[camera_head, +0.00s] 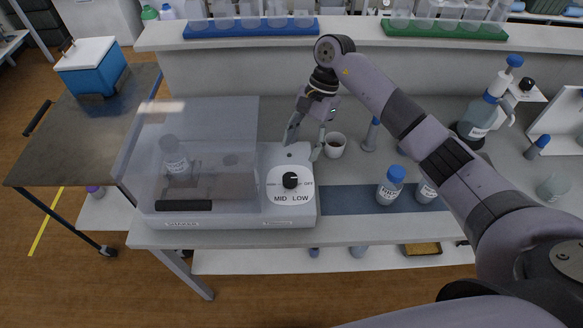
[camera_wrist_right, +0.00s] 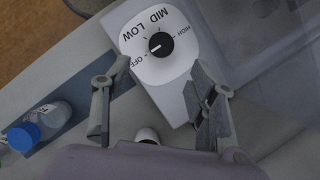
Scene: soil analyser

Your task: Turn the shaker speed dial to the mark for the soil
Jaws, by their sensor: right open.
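The shaker (camera_head: 222,219) stands on the bench with a clear cover over its left part. A glass bottle (camera_head: 176,162) shows under the cover. The speed dial (camera_head: 290,181) is a black knob on a white plate marked OFF, LOW, MID and HIGH. It also shows in the right wrist view (camera_wrist_right: 160,45), where its pale pointer line seems to face OFF. My right gripper (camera_head: 304,143) is open and empty above the back of the control panel. In the right wrist view its spread fingers (camera_wrist_right: 159,76) stand either side of the panel, apart from the knob. My left gripper is not in view.
A white cup (camera_head: 335,145) stands just right of the shaker, behind the dial. Blue-capped bottles (camera_head: 390,187) stand further right on a dark blue strip. Blue (camera_head: 252,28) and green (camera_head: 440,32) racks sit on the back shelf. The bench front right of the shaker is clear.

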